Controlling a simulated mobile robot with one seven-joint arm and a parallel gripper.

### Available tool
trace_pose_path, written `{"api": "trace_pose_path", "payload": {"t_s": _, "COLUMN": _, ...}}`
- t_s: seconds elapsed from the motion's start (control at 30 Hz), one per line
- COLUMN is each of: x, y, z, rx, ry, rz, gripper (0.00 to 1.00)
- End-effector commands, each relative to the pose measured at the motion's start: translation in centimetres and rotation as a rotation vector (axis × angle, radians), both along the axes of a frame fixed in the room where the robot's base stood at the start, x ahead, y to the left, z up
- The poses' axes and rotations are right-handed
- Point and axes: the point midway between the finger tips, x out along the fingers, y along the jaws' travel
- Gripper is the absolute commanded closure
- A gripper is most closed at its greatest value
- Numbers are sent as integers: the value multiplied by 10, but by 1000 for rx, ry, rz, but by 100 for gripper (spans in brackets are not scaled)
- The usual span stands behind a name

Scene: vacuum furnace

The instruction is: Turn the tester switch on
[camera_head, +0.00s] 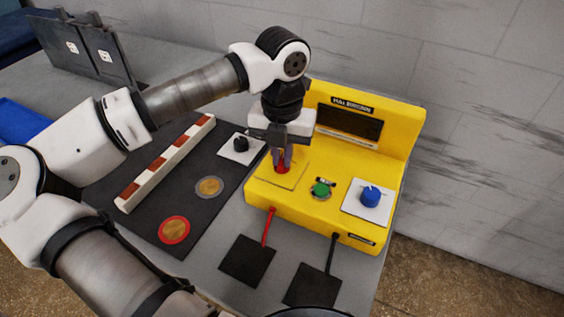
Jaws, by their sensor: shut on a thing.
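The yellow tester (333,213) stands at the right of the grey table, with a dark display (349,123) on its upright back. On its lower deck are a green button or switch (321,187) in the middle and a blue knob (370,195) on a white plate at the right. My gripper (282,160) points down over the deck's left part. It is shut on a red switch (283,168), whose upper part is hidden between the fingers. Whether the switch is turned cannot be told.
A dark mat (142,218) left of the tester bears a striped red and white bar (165,164), a black knob (241,144) and two round discs. Red and black leads run from the tester's front to black pads (247,261). Dark panels (91,47) stand at the back left.

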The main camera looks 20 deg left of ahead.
Motion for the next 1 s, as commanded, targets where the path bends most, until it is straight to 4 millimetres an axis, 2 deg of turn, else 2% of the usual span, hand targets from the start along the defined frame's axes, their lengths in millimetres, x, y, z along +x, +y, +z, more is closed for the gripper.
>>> {"api": "trace_pose_path", "payload": {"t_s": 0.03, "x": 1, "y": 0, "z": -6, "rx": 1, "ry": -3, "rz": -44, "gripper": 100}}
{"api": "trace_pose_path", "payload": {"t_s": 0.6, "x": 1, "y": 0, "z": -2, "rx": 0, "ry": -3, "rz": -545, "gripper": 100}}
{"api": "trace_pose_path", "payload": {"t_s": 1.0, "x": 1, "y": 0, "z": 0, "rx": -1, "ry": -2, "rz": -719, "gripper": 100}}
